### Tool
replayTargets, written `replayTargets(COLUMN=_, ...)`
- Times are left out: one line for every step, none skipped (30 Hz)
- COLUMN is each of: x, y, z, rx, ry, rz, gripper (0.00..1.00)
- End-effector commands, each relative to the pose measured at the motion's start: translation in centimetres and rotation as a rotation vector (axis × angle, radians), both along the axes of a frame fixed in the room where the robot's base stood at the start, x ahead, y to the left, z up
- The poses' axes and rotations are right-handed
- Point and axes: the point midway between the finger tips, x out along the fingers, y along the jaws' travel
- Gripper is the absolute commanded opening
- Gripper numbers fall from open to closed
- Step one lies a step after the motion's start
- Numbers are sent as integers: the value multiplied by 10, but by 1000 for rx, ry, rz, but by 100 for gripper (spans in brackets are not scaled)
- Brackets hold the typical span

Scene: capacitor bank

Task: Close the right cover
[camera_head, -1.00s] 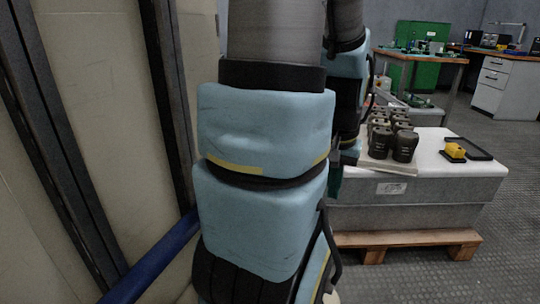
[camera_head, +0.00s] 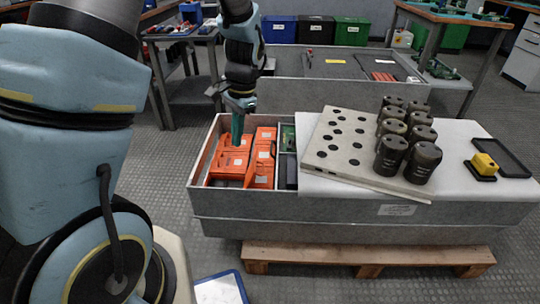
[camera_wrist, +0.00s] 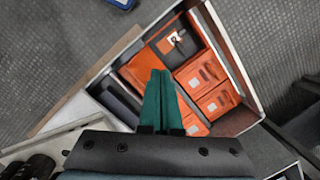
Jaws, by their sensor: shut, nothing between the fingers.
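My gripper (camera_head: 237,138) is over the open left part of a grey bin (camera_head: 300,208). Its teal fingers are together and empty, pointing down; they also show in the wrist view (camera_wrist: 158,98). A flat white cover (camera_head: 455,150) lies over the right part of this bin, the likeliest match for the right cover; no hinge shows. A pale plate with holes (camera_head: 335,145) and several black cylinders (camera_head: 424,163) rest on it. My gripper is left of the cover, apart from it. Orange boxes (camera_head: 230,162) lie in the open part; whether the fingers touch them I cannot tell.
A yellow object (camera_head: 484,163) and a black tray (camera_head: 503,157) sit at the cover's right end. A wooden pallet (camera_head: 365,258) supports the bin. Another grey bin (camera_head: 290,92) with dark panels stands behind. Open floor lies left of the near bin.

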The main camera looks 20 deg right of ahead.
Motion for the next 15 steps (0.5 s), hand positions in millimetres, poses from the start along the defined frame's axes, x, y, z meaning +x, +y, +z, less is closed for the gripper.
replayTargets(x=-7, y=-31, z=1, rx=39, ry=14, rz=-133, gripper=0)
replayTargets(x=-9, y=-46, z=-2, rx=59, ry=20, rz=-204, gripper=0)
replayTargets(x=-14, y=-64, z=-5, rx=88, ry=27, rz=-295, gripper=0)
replayTargets(x=-18, y=-78, z=-8, rx=108, ry=32, rz=-361, gripper=0)
replayTargets(x=-23, y=-90, z=-11, rx=128, ry=36, rz=-423, gripper=0)
replayTargets(x=-29, y=-105, z=-15, rx=153, ry=41, rz=-499, gripper=0)
replayTargets(x=-34, y=-115, z=-18, rx=171, ry=43, rz=-551, gripper=0)
replayTargets(x=-38, y=-124, z=-20, rx=188, ry=46, rz=-599, gripper=0)
replayTargets(x=-44, y=-135, z=-24, rx=207, ry=50, rz=-655, gripper=0)
replayTargets(x=-48, y=-142, z=-25, rx=219, ry=49, rz=-691, gripper=0)
replayTargets(x=-52, y=-148, z=-27, rx=230, ry=51, rz=-724, gripper=0)
replayTargets(x=-55, y=-154, z=-29, rx=243, ry=51, rz=-756, gripper=0)
replayTargets(x=-58, y=-157, z=-31, rx=251, ry=54, rz=-777, gripper=0)
replayTargets(x=-60, y=-160, z=-32, rx=257, ry=54, rz=-793, gripper=0)
replayTargets(x=-61, y=-162, z=-34, rx=263, ry=54, rz=-808, gripper=0)
